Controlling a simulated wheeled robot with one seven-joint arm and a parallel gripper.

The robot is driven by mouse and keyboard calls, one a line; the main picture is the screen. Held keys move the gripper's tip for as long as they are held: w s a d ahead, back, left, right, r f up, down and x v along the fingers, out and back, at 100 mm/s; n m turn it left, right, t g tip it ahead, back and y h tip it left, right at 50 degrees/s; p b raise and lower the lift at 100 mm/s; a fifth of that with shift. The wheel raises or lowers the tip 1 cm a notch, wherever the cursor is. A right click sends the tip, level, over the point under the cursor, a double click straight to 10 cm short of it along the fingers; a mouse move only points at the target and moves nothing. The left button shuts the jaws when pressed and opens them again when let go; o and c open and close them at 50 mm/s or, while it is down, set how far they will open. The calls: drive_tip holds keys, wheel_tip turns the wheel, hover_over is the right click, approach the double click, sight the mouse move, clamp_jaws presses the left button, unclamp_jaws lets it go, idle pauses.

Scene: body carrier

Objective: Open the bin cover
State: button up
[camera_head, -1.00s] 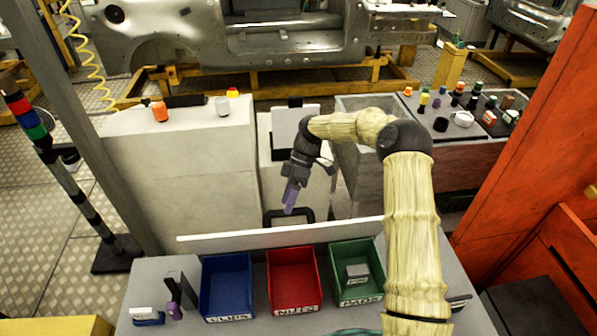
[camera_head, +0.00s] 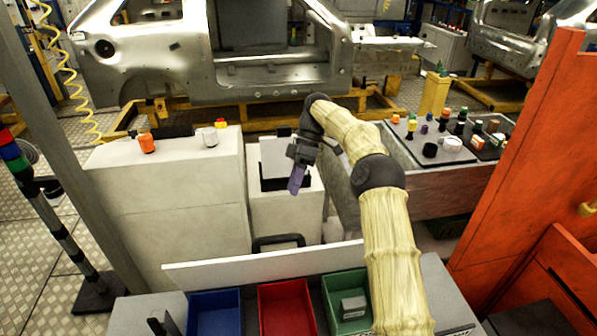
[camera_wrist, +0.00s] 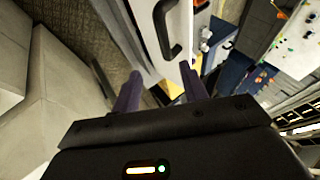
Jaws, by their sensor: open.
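A white bin-like box (camera_head: 285,215) stands between a white cabinet and a grey crate in the head view. A pale upright panel (camera_head: 275,155) and a dark part show at its top; I cannot tell which part is the cover. A black bar handle (camera_head: 279,242) shows low at its near side. My gripper (camera_head: 296,183), with purple fingers, points down over the box's near right part, apart from the handle. In the wrist view my gripper (camera_wrist: 160,85) is open, with nothing between its fingers. A black handle (camera_wrist: 168,30) on a white surface lies beyond them.
The white cabinet (camera_head: 170,205) stands close on the left, the grey crate (camera_head: 440,180) on the right. A long white board (camera_head: 260,264) edges the near worktop with blue, red and green trays. A red-orange frame (camera_head: 520,160) is far right.

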drive_tip(key=shift+p+v, duration=1.3)
drive_tip(key=shift+v, duration=0.4)
drive_tip(key=shift+s+a, duration=0.1)
drive_tip(key=shift+s, duration=0.05)
drive_tip(key=s+d+f+m+t+h+b, duration=0.1)
drive_tip(key=s+m+t, duration=0.1)
drive_tip(key=s, duration=0.3)
drive_tip(key=s+d+f+m+t+h, duration=0.1)
drive_tip(key=s+m+t, duration=0.1)
drive_tip(key=s+m, duration=0.3)
drive_tip(key=s+d+f+m+t+h+b, duration=0.1)
drive_tip(key=s+f+m+t, duration=0.1)
drive_tip(key=s+m, duration=0.2)
drive_tip(key=shift+s+d+f+h+b, duration=0.15)
drive_tip(key=shift+s+h+b, duration=0.15)
drive_tip(key=shift+s, duration=0.2)
drive_tip(key=s+d+f+m+t, duration=0.1)
drive_tip(key=s+d+m, duration=0.2)
drive_tip(key=s, duration=0.4)
drive_tip(key=s+d+f+m+t+b, duration=0.1)
drive_tip(key=s+d+f+m, duration=0.1)
drive_tip(key=s, duration=0.5)
drive_tip(key=shift+d+f+m+t+h, duration=0.2)
drive_tip(key=shift+d+m+t+h, duration=0.15)
drive_tip(key=shift+d+m, duration=0.6)
drive_tip(key=shift+s, duration=0.1)
